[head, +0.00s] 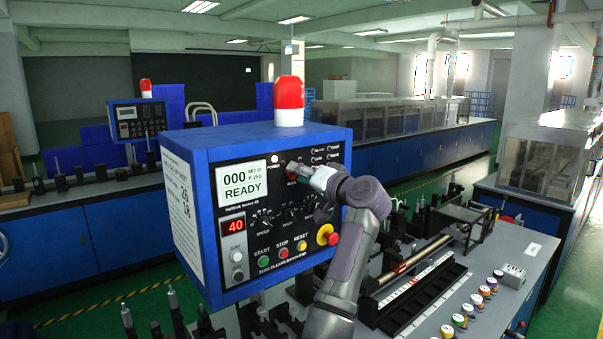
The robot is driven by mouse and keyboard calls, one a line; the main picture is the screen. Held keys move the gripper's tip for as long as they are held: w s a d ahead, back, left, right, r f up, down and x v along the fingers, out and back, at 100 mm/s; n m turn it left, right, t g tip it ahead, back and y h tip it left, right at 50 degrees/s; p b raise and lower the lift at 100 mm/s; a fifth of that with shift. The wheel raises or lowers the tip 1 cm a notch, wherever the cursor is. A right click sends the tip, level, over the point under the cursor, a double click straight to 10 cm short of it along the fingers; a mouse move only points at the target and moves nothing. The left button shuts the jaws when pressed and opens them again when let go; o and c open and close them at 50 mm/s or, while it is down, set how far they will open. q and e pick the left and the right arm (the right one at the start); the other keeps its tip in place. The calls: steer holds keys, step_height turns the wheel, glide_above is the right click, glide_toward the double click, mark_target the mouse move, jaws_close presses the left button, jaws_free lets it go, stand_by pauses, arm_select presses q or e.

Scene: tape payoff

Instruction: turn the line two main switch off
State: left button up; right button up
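A blue control box (182,175) with a black front panel stands in the middle of the head view. Its white display (241,180) reads "000" and "READY", and a red readout shows 40. My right gripper (294,170) is at the upper middle of the panel, at or very close to its face. A small red part (291,176) shows beside the fingertips; I cannot tell whether it is the main switch or whether the fingers touch it. The gripper hides this part of the panel, and its finger opening is too small to judge. My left gripper is not in view.
Knobs and green, red and yellow buttons (283,250) line the lower panel, with a red emergency stop (328,235) at right. A red beacon (289,101) tops the box. Another control box (137,119) stands behind left. A bench with colored-lid jars (460,321) lies right.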

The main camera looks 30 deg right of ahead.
jaws_close()
steer(key=shift+d+n+b, duration=0.1)
steer(key=shift+n+b, duration=3.2)
steer(key=shift+n, duration=5.6)
